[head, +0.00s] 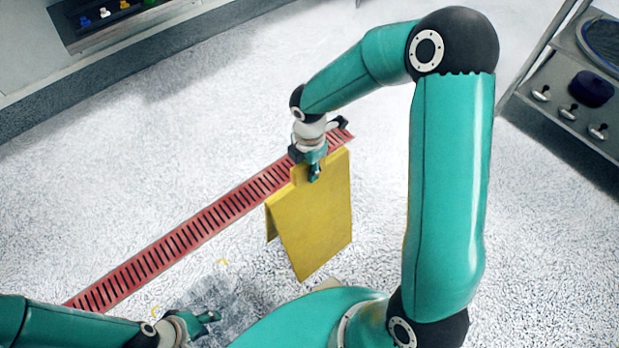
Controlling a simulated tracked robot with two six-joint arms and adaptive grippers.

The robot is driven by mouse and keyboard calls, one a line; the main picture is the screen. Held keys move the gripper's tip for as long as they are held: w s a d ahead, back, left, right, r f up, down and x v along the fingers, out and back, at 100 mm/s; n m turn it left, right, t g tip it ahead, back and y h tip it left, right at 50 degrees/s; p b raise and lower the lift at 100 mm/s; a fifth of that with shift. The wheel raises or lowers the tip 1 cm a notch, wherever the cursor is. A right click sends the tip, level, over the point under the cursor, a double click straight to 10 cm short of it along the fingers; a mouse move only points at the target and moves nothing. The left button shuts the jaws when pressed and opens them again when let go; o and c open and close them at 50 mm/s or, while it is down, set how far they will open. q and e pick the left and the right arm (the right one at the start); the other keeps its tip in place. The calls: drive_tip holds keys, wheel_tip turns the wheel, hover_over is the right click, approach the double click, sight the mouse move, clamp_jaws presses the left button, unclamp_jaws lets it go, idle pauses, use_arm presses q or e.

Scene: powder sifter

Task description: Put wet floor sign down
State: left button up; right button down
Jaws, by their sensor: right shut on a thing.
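The yellow wet floor sign (315,225) is in the middle of the head view, upright with its two panels spread like a tent. My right gripper (314,172) is shut on its top edge from above. I cannot tell whether the sign's lower edges touch the floor. My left gripper (212,317) is low at the bottom left, apart from the sign, with its fingers small and partly seen, so I cannot tell whether it is open.
A red slotted drain grate (190,235) runs diagonally across the pale speckled floor (150,160), passing behind the sign. A grey wet-looking patch (215,292) lies near my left gripper. Floor at left is clear.

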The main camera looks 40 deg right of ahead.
wheel_tip(320, 180, down, 4)
drive_tip(key=shift+b, duration=0.7)
drive_tip(key=c, duration=1)
unclamp_jaws()
wheel_tip(320, 180, up, 12)
drive_tip(key=p, duration=0.4)
drive_tip(key=shift+s, duration=0.1)
